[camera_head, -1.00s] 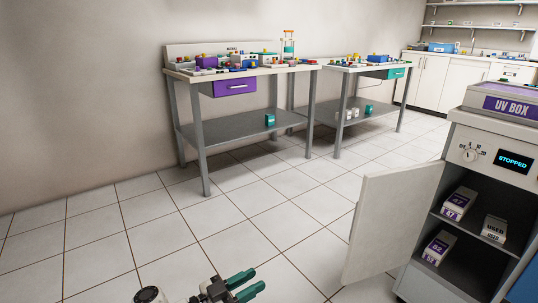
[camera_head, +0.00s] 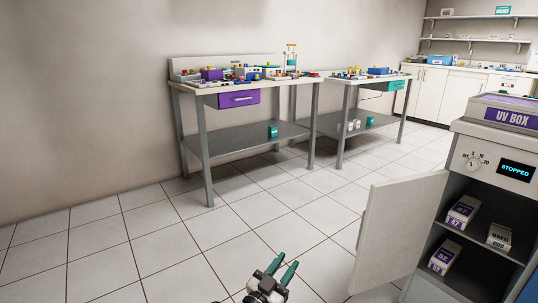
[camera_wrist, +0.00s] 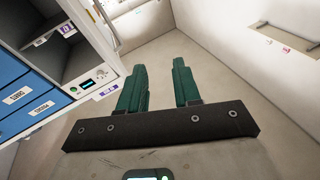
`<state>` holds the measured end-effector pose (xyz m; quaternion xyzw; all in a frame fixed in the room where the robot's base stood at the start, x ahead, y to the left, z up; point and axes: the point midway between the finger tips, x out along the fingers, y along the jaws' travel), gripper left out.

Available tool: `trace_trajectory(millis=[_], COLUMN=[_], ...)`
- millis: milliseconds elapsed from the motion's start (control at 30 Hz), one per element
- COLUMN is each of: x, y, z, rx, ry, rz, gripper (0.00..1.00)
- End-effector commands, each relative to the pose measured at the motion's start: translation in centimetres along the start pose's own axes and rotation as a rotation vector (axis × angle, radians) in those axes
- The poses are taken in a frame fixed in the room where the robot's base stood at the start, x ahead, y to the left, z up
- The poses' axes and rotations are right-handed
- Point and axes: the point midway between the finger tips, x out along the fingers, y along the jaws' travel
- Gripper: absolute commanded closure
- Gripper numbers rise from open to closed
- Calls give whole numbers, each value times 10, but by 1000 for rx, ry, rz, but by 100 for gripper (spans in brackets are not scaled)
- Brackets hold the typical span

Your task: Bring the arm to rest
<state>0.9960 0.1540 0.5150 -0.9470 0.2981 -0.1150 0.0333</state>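My gripper (camera_head: 285,270) is low at the bottom middle of the head view, over the tiled floor. Its two green fingers point up and to the right in that view. In the wrist view my gripper (camera_wrist: 158,85) shows its fingers apart with nothing between them. It touches nothing and is clear of the cabinet and tables. The rest of my arm is mostly cut off by the lower edge of the head view.
The UV box cabinet (camera_head: 498,142) stands at the right; its display reads STOPPED. Its door (camera_head: 391,235) is open, with several labelled boxes inside. Two worktables with purple (camera_head: 239,98) and teal (camera_head: 396,86) drawers stand behind. Floor between is clear.

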Motion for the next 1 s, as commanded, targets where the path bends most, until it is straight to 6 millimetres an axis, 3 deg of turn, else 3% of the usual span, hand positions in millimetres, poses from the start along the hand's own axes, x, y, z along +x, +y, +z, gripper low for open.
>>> trace_trajectory(millis=[200, 333, 467, 567, 767, 1000], x=[52, 60, 53, 38, -10, -93], y=[30, 50, 77, 103, 174, 285], z=[8, 16, 31, 45, 73, 87], rx=[10, -23, -80, -136, -261, -400], ry=[36, -10, -111, -224, -520, -953], rz=[-293, -488, -656, -759, -878, -846], gripper=[67, 67, 67, 67, 67, 67])
